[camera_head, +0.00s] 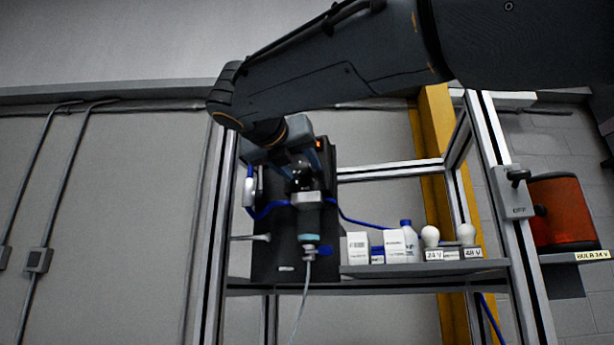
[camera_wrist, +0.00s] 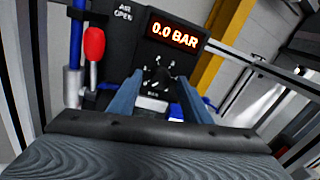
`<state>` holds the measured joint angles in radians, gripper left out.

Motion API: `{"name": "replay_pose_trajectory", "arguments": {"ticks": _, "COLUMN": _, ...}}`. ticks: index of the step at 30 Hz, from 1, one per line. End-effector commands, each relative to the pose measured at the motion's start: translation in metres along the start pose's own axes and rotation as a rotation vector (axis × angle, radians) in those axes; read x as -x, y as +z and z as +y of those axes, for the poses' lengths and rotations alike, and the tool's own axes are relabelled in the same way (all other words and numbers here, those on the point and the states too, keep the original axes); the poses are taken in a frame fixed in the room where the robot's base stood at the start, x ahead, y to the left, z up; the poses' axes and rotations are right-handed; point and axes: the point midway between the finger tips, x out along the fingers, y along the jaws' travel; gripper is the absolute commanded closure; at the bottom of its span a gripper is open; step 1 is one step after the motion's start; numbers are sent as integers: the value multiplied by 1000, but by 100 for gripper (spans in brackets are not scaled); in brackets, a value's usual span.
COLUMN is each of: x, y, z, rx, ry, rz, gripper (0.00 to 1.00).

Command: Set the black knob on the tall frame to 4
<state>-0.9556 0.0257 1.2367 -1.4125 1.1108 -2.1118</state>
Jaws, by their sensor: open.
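The black knob (camera_wrist: 157,76) is on a dark panel on the tall frame (camera_head: 497,140). Pale marks surround it, but they are too small and blurred to read, so I cannot tell its setting. My gripper (camera_wrist: 159,78) is open, its two blue-grey fingers one on each side of the knob in the wrist view. I cannot tell whether they touch it or stop short of it. Above the knob, a display (camera_wrist: 174,31) reads 0.0 BAR. In the head view my gripper (camera_head: 302,172) is in front of the panel (camera_head: 268,245), and the knob cannot be made out clearly.
A red lever handle (camera_wrist: 94,45) stands left of the knob beside an AIR OPEN label. A shelf (camera_head: 425,269) to the right holds white boxes (camera_head: 358,247), a bottle (camera_head: 410,240) and bulbs (camera_head: 430,236). An orange lamp (camera_head: 558,210) stands far right. A pale cable (camera_head: 300,310) hangs below.

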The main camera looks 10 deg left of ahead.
Motion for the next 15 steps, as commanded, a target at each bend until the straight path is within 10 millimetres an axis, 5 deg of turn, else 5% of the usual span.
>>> {"name": "replay_pose_trajectory", "arguments": {"ticks": 2, "x": 0, "y": 0, "z": 0, "rx": 0, "ry": 0, "rz": 0, "gripper": 56}}
{"name": "replay_pose_trajectory", "arguments": {"ticks": 9, "x": 0, "y": 0, "z": 0, "rx": 0, "ry": -1, "rz": 0, "gripper": 96}}
{"name": "replay_pose_trajectory", "arguments": {"ticks": 15, "x": 0, "y": 0, "z": 0, "rx": -11, "ry": -1, "rz": 1, "gripper": 97}}
